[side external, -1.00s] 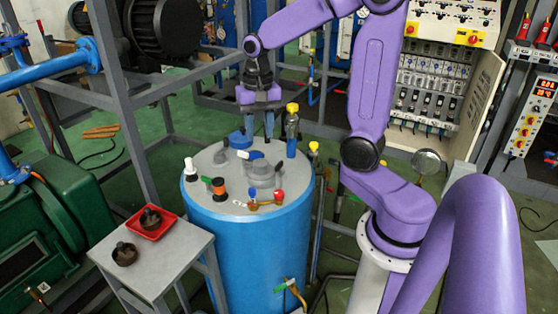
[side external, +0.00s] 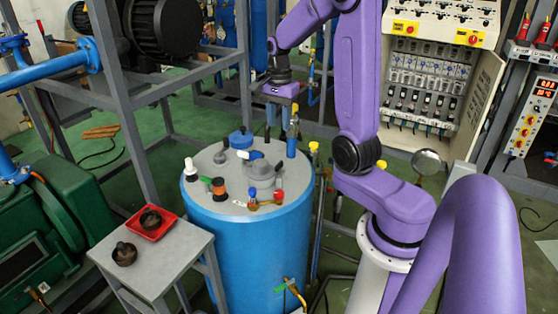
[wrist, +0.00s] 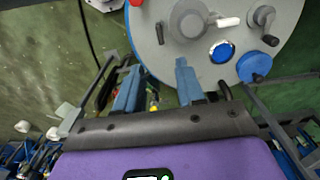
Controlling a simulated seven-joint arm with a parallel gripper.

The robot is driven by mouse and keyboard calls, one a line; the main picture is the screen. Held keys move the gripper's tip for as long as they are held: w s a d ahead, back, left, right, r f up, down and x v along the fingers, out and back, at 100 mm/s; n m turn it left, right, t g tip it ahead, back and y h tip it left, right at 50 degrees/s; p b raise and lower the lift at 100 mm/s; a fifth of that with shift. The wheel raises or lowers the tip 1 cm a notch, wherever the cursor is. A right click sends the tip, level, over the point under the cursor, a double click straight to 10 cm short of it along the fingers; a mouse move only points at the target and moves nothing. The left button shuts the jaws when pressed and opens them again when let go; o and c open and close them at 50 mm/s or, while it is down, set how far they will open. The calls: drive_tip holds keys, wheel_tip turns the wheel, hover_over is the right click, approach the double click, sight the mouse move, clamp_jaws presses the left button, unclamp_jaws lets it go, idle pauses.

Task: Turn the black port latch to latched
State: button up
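The blue vessel (side external: 245,255) has a grey lid with several fittings. A dark handle (side external: 221,150) on a grey port stands at the lid's left rear; it also shows in the wrist view (wrist: 264,17). A blue cap (side external: 240,139) with a dark handle sits beside it, at the lower right of the lid in the wrist view (wrist: 258,66). I cannot tell for sure which handle is the port latch, or its state. My gripper (side external: 276,130) is open and empty, behind and right of both handles. Its spread blue fingers show in the wrist view (wrist: 157,82), near the lid's edge.
A white-handled grey dome (side external: 262,173) occupies the lid's middle. Grey frame bars (side external: 120,100) stand at left. A small table (side external: 165,258) holds a red tray (side external: 152,222).

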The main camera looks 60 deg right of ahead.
sight(279, 163)
wheel_tip(279, 163, down, 14)
drive_tip(key=shift+f, duration=0.1)
idle(0.4)
clamp_jaws()
